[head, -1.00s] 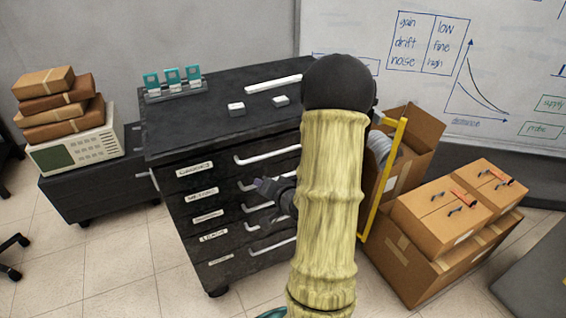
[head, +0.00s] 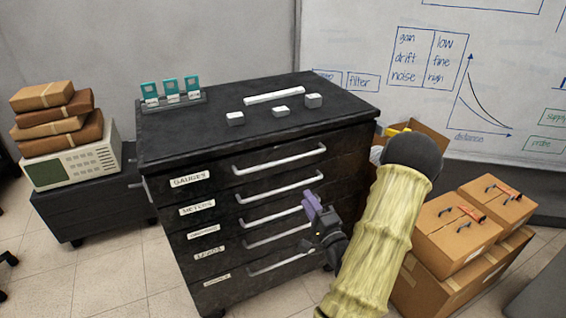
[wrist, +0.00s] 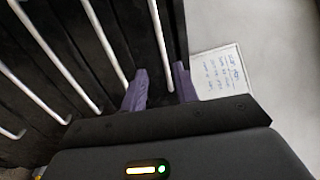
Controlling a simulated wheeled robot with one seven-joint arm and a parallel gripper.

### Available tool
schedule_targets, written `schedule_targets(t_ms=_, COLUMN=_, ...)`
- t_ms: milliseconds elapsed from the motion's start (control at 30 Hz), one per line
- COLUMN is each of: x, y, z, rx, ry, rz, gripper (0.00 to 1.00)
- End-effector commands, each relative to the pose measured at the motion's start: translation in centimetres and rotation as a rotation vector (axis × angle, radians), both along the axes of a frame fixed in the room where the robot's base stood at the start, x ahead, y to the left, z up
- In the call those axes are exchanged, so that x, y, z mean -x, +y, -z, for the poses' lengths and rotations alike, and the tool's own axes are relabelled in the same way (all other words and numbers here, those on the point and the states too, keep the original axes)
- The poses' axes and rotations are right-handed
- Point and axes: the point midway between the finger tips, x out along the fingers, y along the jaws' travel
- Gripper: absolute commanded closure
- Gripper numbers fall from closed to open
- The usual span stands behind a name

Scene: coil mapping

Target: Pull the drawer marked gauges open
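The black drawer cabinet (head: 165,155) stands in the middle of the head view with all its drawers shut. The gauges drawer is the top one, with its label (head: 187,180) at the left and a pale bar handle (head: 280,157) across its front. My gripper (head: 312,205) is in front of the cabinet's right half, seen over the lower drawers. In the wrist view my two purple fingers (wrist: 160,86) are apart, with nothing held. The rightmost handle (wrist: 159,40), which looks like the top one, runs into the gap between them; I see no contact.
Several lower handles show below the top one. On the cabinet top are a teal-and-white rack (head: 172,92), a long white bar (head: 275,95) and small white blocks. Cardboard boxes (head: 445,232) stand close on the right. An instrument (head: 75,165) carrying wrapped parcels is at the left.

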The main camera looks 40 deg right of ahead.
Motion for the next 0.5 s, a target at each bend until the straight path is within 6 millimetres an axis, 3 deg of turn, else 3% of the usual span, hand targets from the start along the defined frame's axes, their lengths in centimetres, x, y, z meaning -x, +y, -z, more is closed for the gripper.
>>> schedule_targets(t_ms=500, x=-7.7, y=-1.7, z=-1.7, rx=0.004, ry=-0.002, rz=-0.003, gripper=0.7)
